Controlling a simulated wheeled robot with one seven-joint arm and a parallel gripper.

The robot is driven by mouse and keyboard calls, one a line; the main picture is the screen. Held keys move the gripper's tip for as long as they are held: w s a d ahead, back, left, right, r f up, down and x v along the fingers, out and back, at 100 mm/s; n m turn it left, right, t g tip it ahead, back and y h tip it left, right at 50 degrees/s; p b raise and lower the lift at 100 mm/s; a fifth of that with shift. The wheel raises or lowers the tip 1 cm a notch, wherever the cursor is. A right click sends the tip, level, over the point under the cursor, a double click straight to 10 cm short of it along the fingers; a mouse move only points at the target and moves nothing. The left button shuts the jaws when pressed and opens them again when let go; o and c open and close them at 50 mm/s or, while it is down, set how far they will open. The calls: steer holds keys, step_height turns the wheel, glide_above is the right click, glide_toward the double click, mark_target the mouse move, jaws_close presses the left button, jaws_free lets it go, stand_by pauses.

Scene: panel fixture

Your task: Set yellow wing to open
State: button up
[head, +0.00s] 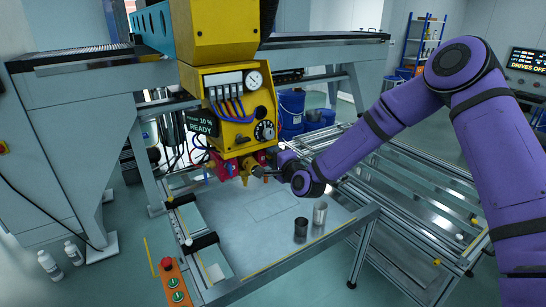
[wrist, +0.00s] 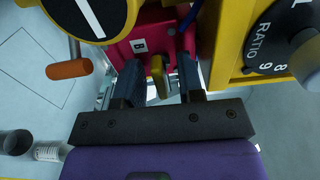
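The yellow wing (wrist: 158,76) is a small yellow tab in the middle of the wrist view, in front of a red block (wrist: 140,45) with a "B" label. My gripper (wrist: 158,84) is open, with one dark finger on each side of the wing. A gap shows on both sides, so the fingers look apart from it. In the head view my gripper (head: 262,172) is at the red and yellow valve blocks (head: 248,162) under the yellow panel; the wing is too small to tell there.
A "RATIO" dial (wrist: 285,40) is close on the right. An orange button box (head: 174,284) is at the front.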

jaws_close()
steer(key=shift+n, duration=0.3)
steer(key=n, duration=0.3)
steer(key=shift+n, duration=0.4)
steer(key=n, duration=0.4)
steer(key=shift+n, duration=0.3)
steer(key=n, duration=0.4)
steer(key=shift+n, duration=2.4)
